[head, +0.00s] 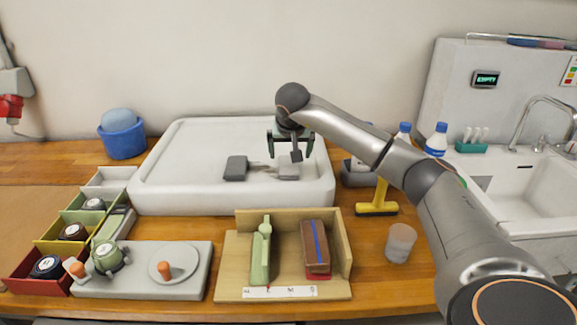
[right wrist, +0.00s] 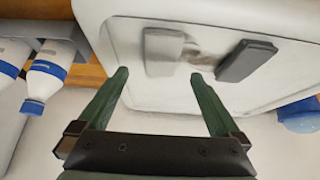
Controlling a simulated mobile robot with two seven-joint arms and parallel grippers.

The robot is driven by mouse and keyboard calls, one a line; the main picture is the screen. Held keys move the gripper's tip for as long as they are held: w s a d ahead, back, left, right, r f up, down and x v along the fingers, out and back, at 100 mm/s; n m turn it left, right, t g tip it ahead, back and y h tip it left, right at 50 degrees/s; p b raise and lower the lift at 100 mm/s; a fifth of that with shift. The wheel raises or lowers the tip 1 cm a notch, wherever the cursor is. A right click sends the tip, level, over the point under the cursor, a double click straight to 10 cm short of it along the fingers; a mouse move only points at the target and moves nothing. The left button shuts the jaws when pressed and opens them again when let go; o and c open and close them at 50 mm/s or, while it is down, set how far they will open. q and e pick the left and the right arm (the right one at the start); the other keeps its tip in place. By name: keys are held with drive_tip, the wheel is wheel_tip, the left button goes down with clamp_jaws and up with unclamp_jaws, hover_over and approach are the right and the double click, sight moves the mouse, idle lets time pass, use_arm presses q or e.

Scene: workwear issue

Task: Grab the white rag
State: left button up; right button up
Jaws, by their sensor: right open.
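A pale grey-white piece (head: 289,173), probably the white rag, lies on the large white panel (head: 160,201) with the raised rim. It also shows in the right wrist view (right wrist: 160,52), just beyond the fingertips. A dark grey block (head: 236,168) lies to its left in the head view, with a grey smudge between them. My right gripper (head: 291,151) is open and empty above the pale piece, which sits roughly between the line of its fingers (right wrist: 160,76). I see no contact. My left gripper is not in view.
A wooden tray (head: 230,270) holding a green tool and a brown block stands in front. A yellow-headed tool (head: 377,209), a cup (head: 400,243) and bottles (head: 437,139) are at right. Coloured bins and a blue tub (head: 122,142) are at left.

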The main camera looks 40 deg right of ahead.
sight(289, 163)
drive_tip(key=shift+w+p+x, duration=0.1)
drive_tip(key=shift+p+x, duration=0.1)
drive_tip(key=shift+x, duration=1.6)
drive_tip(key=shift+w+p+x, duration=0.15)
drive_tip(key=shift+p+x, duration=0.05)
drive_tip(key=shift+x, duration=1.65)
drive_tip(key=shift+r, duration=0.1)
drive_tip(key=c, duration=1.3)
drive_tip(key=shift+c, duration=0.2)
drive_tip(key=shift+r, duration=0.15)
